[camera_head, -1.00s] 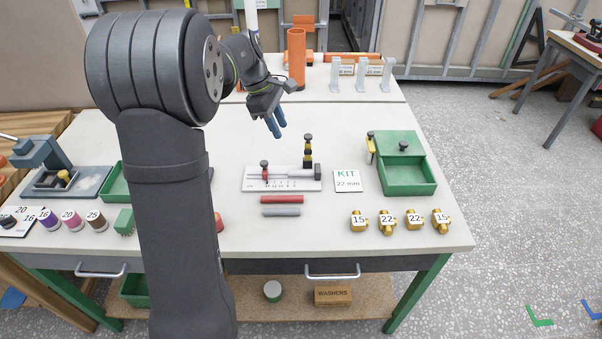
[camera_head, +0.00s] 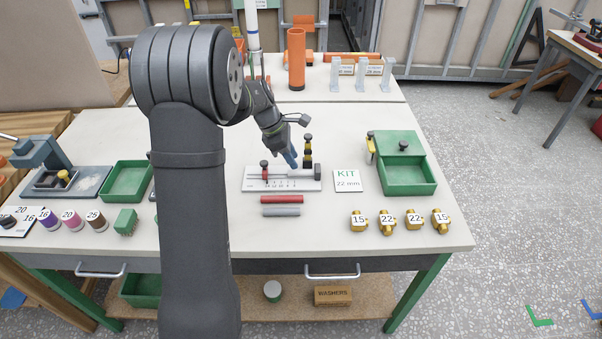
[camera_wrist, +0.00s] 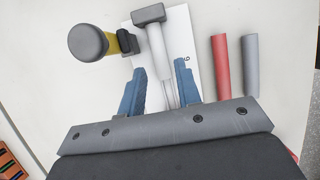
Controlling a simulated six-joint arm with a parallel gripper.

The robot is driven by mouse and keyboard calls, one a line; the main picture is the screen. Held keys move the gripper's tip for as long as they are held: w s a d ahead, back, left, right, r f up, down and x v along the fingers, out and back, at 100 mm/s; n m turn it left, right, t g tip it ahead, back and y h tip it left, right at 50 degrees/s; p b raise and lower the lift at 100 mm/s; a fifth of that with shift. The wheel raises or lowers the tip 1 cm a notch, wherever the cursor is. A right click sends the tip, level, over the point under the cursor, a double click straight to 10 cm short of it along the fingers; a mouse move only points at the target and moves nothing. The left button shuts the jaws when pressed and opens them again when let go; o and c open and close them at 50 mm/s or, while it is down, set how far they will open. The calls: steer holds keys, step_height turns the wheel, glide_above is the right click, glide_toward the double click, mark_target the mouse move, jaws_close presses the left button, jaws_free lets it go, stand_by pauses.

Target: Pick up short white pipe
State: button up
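A short white pipe (camera_wrist: 157,55) lies on the white measuring jig (camera_wrist: 181,35), its far end by the jig's dark grey end block (camera_wrist: 149,15). In the head view the jig (camera_head: 255,185) is at mid-table, and my gripper (camera_head: 293,162) is low over its right half, pointing down. In the wrist view my gripper (camera_wrist: 161,66) is open, with one blue finger on each side of the pipe and gaps visible between. I cannot tell how far the fingertips are above the jig. The pipe's near end is partly hidden behind the gripper.
A black-and-yellow upright tool (camera_head: 308,150) stands just behind the jig. Red (camera_head: 282,199) and grey (camera_head: 281,211) pipes lie in front of it. The KIT card (camera_head: 347,181), green box (camera_head: 405,175) and several brass fittings (camera_head: 387,222) are to the right.

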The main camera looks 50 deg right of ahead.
mark_target(301, 173)
steer(key=shift+x, duration=2.7)
steer(key=shift+w, duration=0.15)
jaws_close()
